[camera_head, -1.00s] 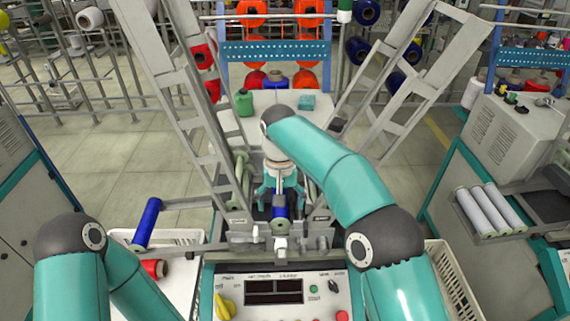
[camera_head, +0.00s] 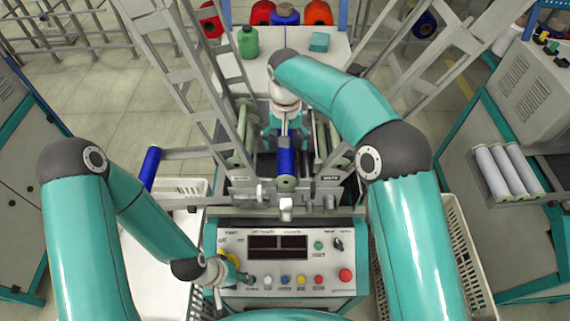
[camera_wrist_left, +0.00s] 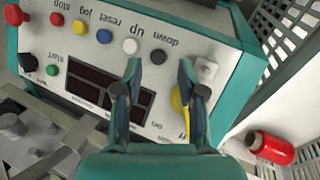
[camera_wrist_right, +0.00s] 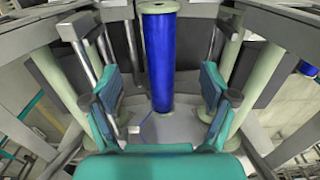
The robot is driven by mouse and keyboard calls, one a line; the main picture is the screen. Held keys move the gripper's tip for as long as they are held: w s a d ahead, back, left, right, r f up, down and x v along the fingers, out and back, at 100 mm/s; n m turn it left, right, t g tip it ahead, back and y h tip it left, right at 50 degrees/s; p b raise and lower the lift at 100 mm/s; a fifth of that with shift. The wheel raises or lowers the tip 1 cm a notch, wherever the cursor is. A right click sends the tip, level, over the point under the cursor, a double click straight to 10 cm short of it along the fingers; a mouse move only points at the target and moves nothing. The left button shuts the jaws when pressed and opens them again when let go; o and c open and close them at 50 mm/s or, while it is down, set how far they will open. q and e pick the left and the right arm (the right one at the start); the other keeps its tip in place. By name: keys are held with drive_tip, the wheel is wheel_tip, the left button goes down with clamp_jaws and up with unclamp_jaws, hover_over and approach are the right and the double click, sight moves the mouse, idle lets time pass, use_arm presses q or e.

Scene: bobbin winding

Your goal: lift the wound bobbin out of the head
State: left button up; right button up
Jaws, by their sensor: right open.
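My right gripper (camera_head: 287,124) is at the head, just behind the bobbin in the head view. In the right wrist view its fingers (camera_wrist_right: 159,88) are spread wide, one to each side of the bobbin with gaps between. My left gripper (camera_head: 240,278) is low over the left part of the control panel (camera_head: 275,244). In the left wrist view its fingers (camera_wrist_left: 160,75) are apart, with nothing held.
Grey frame rails (camera_head: 236,125) flank the head closely. A yellow knob (camera_wrist_left: 179,101) is beside my left fingers, and several buttons line the panel. A red spool (camera_wrist_left: 270,147) lies in the side tray. A white basket (camera_head: 466,255) stands at the right.

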sight(286, 163)
wheel_tip(286, 163, down, 12)
drive_tip(key=shift+s+r+p, duration=0.1)
drive_tip(key=shift+r+p, duration=0.05)
drive_tip(key=shift+p, duration=0.95)
drive_tip(key=c, duration=1.4)
